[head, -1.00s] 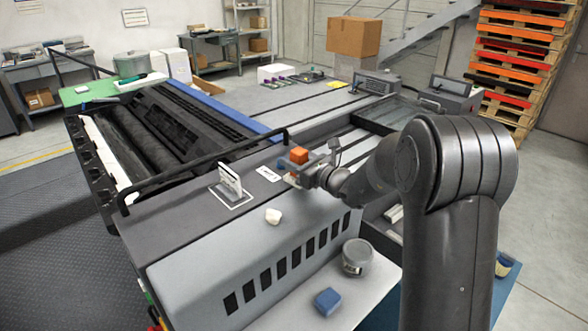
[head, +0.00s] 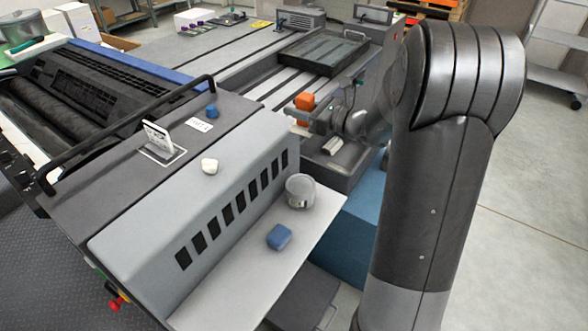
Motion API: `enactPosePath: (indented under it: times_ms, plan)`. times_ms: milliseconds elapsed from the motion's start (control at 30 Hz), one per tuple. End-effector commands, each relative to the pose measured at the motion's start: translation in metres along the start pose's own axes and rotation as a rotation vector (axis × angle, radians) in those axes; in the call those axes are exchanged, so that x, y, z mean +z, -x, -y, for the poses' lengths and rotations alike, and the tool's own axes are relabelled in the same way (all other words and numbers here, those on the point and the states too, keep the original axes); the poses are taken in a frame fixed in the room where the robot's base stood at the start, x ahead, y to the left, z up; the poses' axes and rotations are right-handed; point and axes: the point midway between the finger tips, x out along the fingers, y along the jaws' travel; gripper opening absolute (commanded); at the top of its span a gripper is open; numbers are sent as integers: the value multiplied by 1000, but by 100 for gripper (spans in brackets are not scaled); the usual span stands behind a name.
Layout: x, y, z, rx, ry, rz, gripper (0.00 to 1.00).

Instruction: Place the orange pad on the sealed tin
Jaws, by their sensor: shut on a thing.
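The orange pad (head: 304,101) is in my gripper (head: 300,115), raised in the air at the right end of the grey machine housing. The gripper is shut on the pad; its fingertips are small and partly hidden. The tin (head: 300,191), a short grey cylinder with a paler band, stands upright on the light side shelf (head: 245,285) against the vented housing. The pad shows above and apart from the tin in the head view. Nothing rests on the tin's top.
A blue block (head: 279,237) lies on the shelf in front of the tin. A dark tray (head: 323,54) lies behind.

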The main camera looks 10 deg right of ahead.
Motion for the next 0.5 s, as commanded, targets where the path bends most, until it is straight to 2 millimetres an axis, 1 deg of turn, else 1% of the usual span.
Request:
enactPosePath:
  times_ms: [33, 100, 233, 300, 400, 500]
  plan:
    - [-17, 23, 4, -16, -8, -5, 10]
    - [-34, 48, 5, -27, -9, -5, 10]
    - [-59, 86, 2, -45, -14, 2, 10]
    - [-68, 100, -1, -52, -15, 7, 10]
    - [-75, 113, -4, -59, -16, 14, 10]
    - [-81, 113, -7, -60, -18, 17, 10]
